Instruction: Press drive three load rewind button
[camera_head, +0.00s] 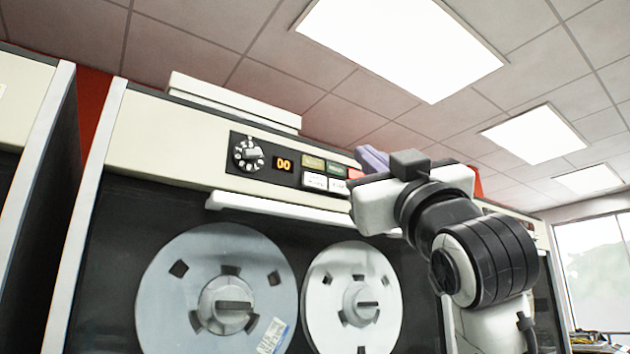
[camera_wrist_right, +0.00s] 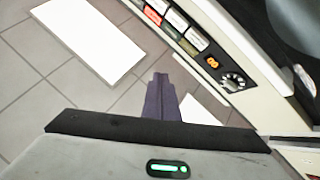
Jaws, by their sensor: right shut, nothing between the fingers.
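A cream and black tape drive (camera_head: 170,125) fills the middle of the head view. Its control panel holds a round dial (camera_head: 248,154), a lit "00" display (camera_head: 284,164) and two rows of buttons. An olive button (camera_head: 313,162), a green button (camera_head: 336,170) and a red button (camera_head: 355,174) form the upper row; white buttons (camera_head: 315,181) sit below. Their labels are too small to read. My right gripper (camera_head: 368,158) has its purple fingers shut and empty near the panel's right end. The right wrist view shows the fingers (camera_wrist_right: 161,90) apart from the white button (camera_wrist_right: 197,38). My left gripper is not in view.
A white ledge (camera_head: 270,207) juts out below the panel. Two tape reels (camera_head: 172,312) (camera_head: 385,290) sit beneath it. Another cabinet (camera_head: 22,100) stands at the left. Ceiling lights (camera_head: 400,40) are overhead.

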